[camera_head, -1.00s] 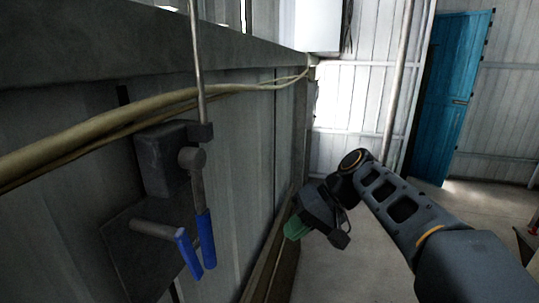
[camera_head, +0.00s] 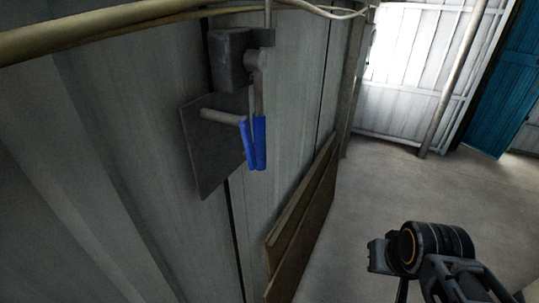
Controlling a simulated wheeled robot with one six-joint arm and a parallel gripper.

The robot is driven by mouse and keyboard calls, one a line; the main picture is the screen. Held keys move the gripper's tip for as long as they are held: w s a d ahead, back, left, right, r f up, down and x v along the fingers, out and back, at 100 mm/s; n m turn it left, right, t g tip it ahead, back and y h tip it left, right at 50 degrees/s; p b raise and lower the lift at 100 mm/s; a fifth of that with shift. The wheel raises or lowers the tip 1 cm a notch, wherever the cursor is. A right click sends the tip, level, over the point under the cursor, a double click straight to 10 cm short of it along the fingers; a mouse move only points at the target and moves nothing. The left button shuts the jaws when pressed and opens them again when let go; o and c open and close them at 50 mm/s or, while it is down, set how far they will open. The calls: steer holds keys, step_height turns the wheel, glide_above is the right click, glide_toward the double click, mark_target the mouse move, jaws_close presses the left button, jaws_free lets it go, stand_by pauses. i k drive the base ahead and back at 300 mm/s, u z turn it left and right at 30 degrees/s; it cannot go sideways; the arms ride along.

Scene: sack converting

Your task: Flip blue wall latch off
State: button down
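The blue wall latch (camera_head: 254,143) is on the grey wall, left of the middle of the head view. It shows two blue-sleeved handles hanging down close together, on grey metal arms. A dark box (camera_head: 229,60) sits above them and a flat dark plate (camera_head: 207,160) is behind them. My gripper (camera_head: 385,262) is at the lower right, low over the floor and well apart from the latch. Its fingers are mostly hidden or cut off, so I cannot tell whether it is open.
Yellowish cables (camera_head: 150,20) run along the wall above the latch. Brown boards (camera_head: 303,220) lean at the wall's foot. The concrete floor (camera_head: 370,200) is clear to the right. A pole (camera_head: 452,85) and a blue door (camera_head: 508,80) stand farther back.

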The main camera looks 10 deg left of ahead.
mark_target(243, 122)
steer(key=u, duration=0.45)
steer(key=k, duration=0.15)
steer(key=z, duration=1.2)
steer(key=i, duration=0.65)
steer(key=u, duration=2.6)
